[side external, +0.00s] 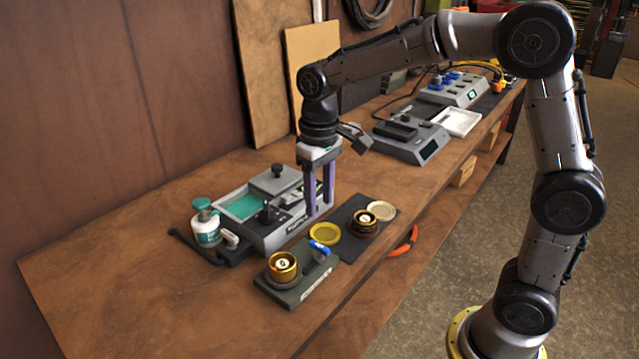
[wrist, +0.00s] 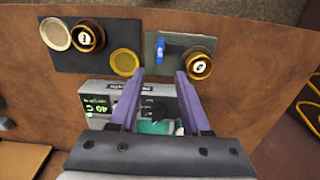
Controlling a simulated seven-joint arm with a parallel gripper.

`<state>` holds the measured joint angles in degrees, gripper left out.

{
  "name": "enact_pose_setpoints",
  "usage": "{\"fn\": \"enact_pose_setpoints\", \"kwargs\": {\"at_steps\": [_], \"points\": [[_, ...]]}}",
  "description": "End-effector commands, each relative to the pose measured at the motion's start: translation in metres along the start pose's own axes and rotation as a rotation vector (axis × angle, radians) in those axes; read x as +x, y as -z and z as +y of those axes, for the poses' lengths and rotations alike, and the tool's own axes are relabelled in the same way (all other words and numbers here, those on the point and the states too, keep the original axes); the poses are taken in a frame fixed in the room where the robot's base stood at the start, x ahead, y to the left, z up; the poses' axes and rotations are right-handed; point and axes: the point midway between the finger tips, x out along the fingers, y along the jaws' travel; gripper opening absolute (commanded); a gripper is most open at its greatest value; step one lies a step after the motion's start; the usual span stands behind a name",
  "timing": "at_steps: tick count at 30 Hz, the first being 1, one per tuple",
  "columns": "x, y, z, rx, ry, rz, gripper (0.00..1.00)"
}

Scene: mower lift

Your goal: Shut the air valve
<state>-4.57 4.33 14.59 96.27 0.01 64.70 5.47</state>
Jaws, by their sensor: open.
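The air valve appears as a small blue handle (side external: 320,247) on a grey-green plate (side external: 297,296), beside a brass round part (side external: 283,261). In the wrist view the blue handle (wrist: 160,50) lies just beyond my fingertips, roughly centred between them, and runs along the finger direction. My gripper (side external: 319,212) points down with purple fingers apart and nothing between them. It is over the front edge of a grey machine, behind the plate and apart from the handle. The fingers also show in the wrist view (wrist: 160,76). I cannot tell whether the valve is open or shut.
The grey machine (side external: 281,237) with a teal basin is under and beside my gripper. A white bottle (side external: 206,228) stands to its left. A yellow dish (side external: 324,233), a cream dish (side external: 381,211) and another brass part (side external: 364,222) sit on a dark mat. The bench's left front is clear.

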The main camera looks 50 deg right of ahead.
Motion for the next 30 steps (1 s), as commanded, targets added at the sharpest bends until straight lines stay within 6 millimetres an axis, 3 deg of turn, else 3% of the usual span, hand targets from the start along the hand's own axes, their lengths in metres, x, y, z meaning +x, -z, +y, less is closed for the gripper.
{"fn": "enact_pose_setpoints", "kwargs": {"at_steps": [6, 30], "points": [[-0.026, 0.0, 0.0, 0.0, 0.0, 0.001, 0.47], [-0.045, 0.001, 0.0, 0.0, 0.0, 0.001, 0.47]]}}
